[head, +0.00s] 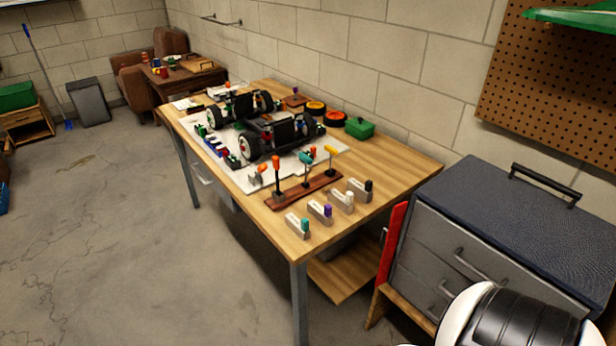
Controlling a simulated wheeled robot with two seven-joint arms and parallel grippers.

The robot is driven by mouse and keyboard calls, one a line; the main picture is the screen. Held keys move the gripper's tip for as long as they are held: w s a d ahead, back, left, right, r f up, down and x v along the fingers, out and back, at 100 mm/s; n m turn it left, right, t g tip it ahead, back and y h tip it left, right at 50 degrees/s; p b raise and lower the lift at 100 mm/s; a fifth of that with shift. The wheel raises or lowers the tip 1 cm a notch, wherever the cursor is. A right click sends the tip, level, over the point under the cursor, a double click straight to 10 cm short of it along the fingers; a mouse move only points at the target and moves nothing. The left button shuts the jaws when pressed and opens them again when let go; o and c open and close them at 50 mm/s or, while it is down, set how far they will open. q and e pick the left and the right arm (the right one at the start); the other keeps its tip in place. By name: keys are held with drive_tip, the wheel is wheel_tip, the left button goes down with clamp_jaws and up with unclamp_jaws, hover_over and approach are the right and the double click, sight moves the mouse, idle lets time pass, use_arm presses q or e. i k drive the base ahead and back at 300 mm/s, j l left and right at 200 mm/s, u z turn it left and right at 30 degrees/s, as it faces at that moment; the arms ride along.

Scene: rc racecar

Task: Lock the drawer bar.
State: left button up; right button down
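A grey drawer chest (431,241) with a dark blue-grey top stands at the right in the head view. Its front has drawers with dark grey handles (480,266), and they look closed. A red upright bar (392,243) is at the left edge of the chest's front. It appears to stand out to the side, and the drawer fronts are not covered by it. Its lower end is near the wooden stand under the chest. A white and black part of my arm covers the chest's lower right front. Neither of my grippers is in view.
A wooden workbench (400,165) stands left of the chest, with an RC car chassis (265,125), a tool rack (300,190) and several small grey holders in front. A black handle (545,184) is on the chest's top. The concrete floor (150,230) at left is clear.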

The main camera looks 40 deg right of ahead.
sight(398, 210)
drive_tip(key=i+j+u, duration=0.2)
drive_tip(key=i, duration=0.9)
drive_tip(key=i+z, duration=0.3)
drive_tip(key=z, duration=0.2)
drive_tip(key=i+z, duration=0.3)
drive_tip(key=z, duration=0.2)
drive_tip(key=i+j+z, duration=0.15)
drive_tip(key=i+z, duration=0.15)
drive_tip(key=z, duration=0.2)
drive_tip(key=i+z, duration=0.1)
drive_tip(key=z, duration=0.3)
drive_tip(key=i+z, duration=0.15)
drive_tip(key=z, duration=0.3)
drive_tip(key=i+z, duration=0.1)
drive_tip(key=z, duration=0.3)
drive_tip(key=i+j+z, duration=0.1)
drive_tip(key=z, duration=0.35)
drive_tip(key=j+z, duration=0.2)
drive_tip(key=z, duration=0.2)
drive_tip(key=i+j+z, duration=0.15)
drive_tip(key=z, duration=0.3)
drive_tip(key=i+j+z, duration=0.1)
drive_tip(key=j+z, duration=0.15)
drive_tip(key=j+u, duration=0.25)
drive_tip(key=k+j, duration=0.05)
